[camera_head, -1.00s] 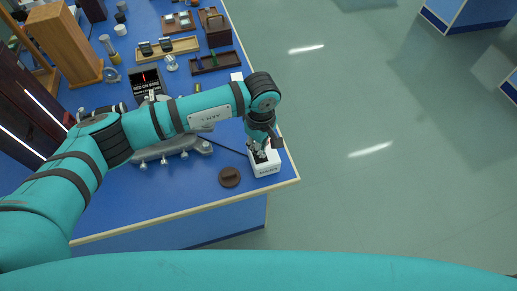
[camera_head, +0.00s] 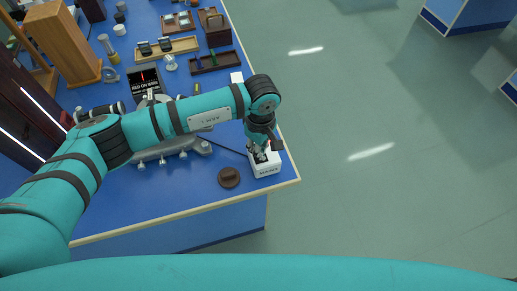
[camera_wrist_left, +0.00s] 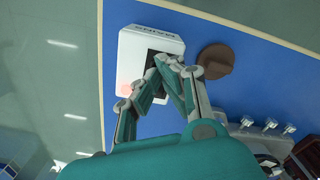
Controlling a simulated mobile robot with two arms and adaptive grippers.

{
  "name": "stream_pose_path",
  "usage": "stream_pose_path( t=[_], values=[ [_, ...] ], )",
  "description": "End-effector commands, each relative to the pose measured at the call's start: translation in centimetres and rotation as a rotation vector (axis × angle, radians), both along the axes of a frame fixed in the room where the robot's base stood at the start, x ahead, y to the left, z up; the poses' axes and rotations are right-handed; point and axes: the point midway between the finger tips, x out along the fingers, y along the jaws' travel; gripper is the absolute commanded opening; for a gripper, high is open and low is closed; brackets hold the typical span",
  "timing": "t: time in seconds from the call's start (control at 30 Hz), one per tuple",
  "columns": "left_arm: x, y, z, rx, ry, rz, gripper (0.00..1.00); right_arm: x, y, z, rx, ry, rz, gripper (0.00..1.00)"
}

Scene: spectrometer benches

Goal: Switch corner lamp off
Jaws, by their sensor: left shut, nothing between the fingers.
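A small white box (camera_head: 266,168) with dark lettering on its front sits near the corner of the blue bench. It also shows in the left wrist view (camera_wrist_left: 131,50), where a dark patch is visible on its top beside my fingers. A faint reddish glow shows at its side there. My left gripper (camera_head: 261,154) is shut and empty, pointing down at the top of the white box. In the left wrist view its fingertips (camera_wrist_left: 163,66) are together over the dark patch; I cannot tell whether they touch it. The right gripper is not in view.
A round brown disc (camera_head: 229,177) lies left of the box on the blue bench (camera_head: 160,203). A grey instrument with knobs (camera_head: 172,151) stands under my left arm. A black display (camera_head: 145,83), trays and a wooden cabinet stand further back. Open floor lies right of the bench.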

Motion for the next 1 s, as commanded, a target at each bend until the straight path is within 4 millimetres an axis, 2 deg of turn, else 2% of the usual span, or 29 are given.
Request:
stream_pose_path(
  t=[0.53, 1.0],
  values=[
    [0.0, 0.0, -0.4, 0.001, -0.001, 0.000, 0.00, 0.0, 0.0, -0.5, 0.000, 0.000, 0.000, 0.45],
    [0.0, 0.0, 3.2, -0.001, -0.001, 0.000, 0.00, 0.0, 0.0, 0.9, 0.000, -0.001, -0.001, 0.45]
  ],
)
